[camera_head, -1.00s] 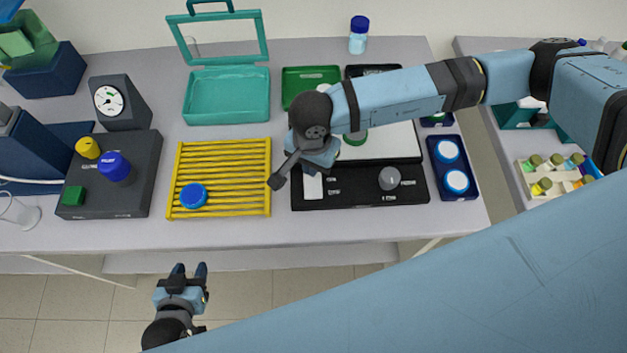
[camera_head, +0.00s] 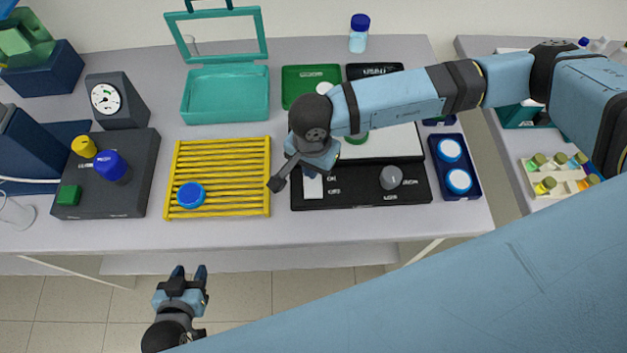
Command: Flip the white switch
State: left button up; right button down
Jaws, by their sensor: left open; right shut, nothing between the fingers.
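The white switch (camera_head: 313,188) is on the left front of a black panel (camera_head: 350,194), beside small white labels and a grey knob (camera_head: 391,177). My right gripper (camera_head: 276,184) reaches over the panel from the right. It is shut and empty, with its fingertips pointing down and left, just left of the white switch. The upper part of the switch is partly hidden by the gripper; I cannot tell whether they touch. My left gripper (camera_head: 187,273) is open and empty, in front of the table's front edge, over the floor.
A yellow rack (camera_head: 218,207) with a blue cap (camera_head: 191,195) is left of the panel. A dark box (camera_head: 130,195) with knobs stands further left. A blue tray (camera_head: 440,170) with white-topped jars is right of the panel. A teal open case (camera_head: 225,95) stands behind.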

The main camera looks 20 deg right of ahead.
jog(key=shift+f+b, duration=0.65)
jog(key=shift+f, duration=0.05)
jog(key=shift+r, duration=0.1)
jog(key=shift+r+p, duration=1.1)
jog(key=shift+r, duration=2.4)
